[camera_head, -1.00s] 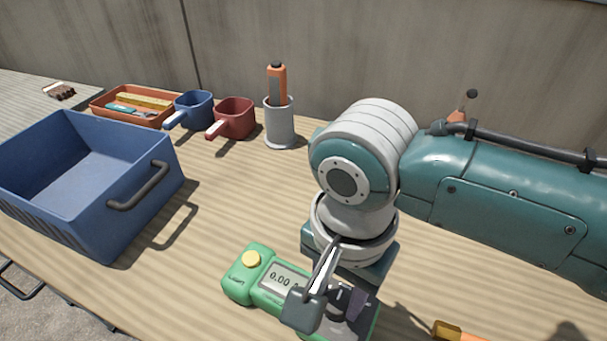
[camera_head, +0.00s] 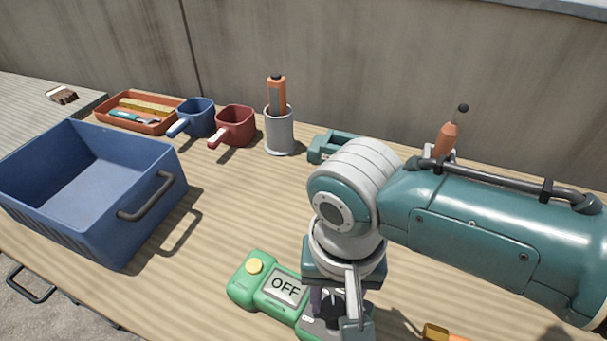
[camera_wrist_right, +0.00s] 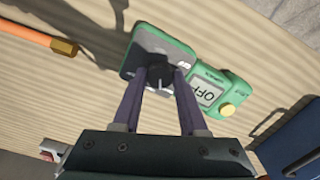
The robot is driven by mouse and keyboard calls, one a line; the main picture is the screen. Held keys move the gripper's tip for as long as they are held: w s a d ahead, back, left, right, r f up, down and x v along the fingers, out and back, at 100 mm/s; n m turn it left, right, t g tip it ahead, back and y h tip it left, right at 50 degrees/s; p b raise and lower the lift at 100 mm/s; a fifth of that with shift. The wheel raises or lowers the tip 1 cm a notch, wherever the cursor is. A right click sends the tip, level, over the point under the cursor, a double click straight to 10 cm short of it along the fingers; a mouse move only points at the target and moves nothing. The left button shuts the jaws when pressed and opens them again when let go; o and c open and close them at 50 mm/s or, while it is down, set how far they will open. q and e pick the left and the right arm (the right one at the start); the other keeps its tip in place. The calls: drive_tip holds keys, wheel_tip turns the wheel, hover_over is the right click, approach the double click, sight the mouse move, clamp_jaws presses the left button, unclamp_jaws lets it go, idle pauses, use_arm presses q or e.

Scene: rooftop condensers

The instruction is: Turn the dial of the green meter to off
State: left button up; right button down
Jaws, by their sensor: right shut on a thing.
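The green meter (camera_head: 247,291) lies on the table at the bottom middle, with a yellow button (camera_head: 254,266) at its left end. Its screen (camera_head: 285,287) reads OFF. It also shows in the right wrist view (camera_wrist_right: 225,88), where the screen reads OFF too. My right gripper (camera_wrist_right: 160,80) points down at the dark face of the meter, its two fingers shut on the dial (camera_wrist_right: 161,77). In the head view my right gripper (camera_head: 334,310) covers most of the dial. My left gripper is not in view.
A blue crate (camera_head: 160,222) with a dark handle stands at left. Behind are an orange tray (camera_head: 172,126), a blue pan (camera_head: 196,118), a red pan (camera_head: 236,124) and a grey cup (camera_head: 281,134). Table between crate and meter is clear.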

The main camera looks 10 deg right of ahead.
drive_tip(key=n+p, duration=0.1)
drive_tip(key=n, duration=0.3)
drive_tip(key=shift+n, duration=0.3)
drive_tip(key=n+p, duration=0.1)
drive_tip(key=n, duration=0.2)
drive_tip(key=shift+n, duration=0.4)
drive_tip(key=n, duration=0.9)
drive_tip(key=shift+n, duration=0.4)
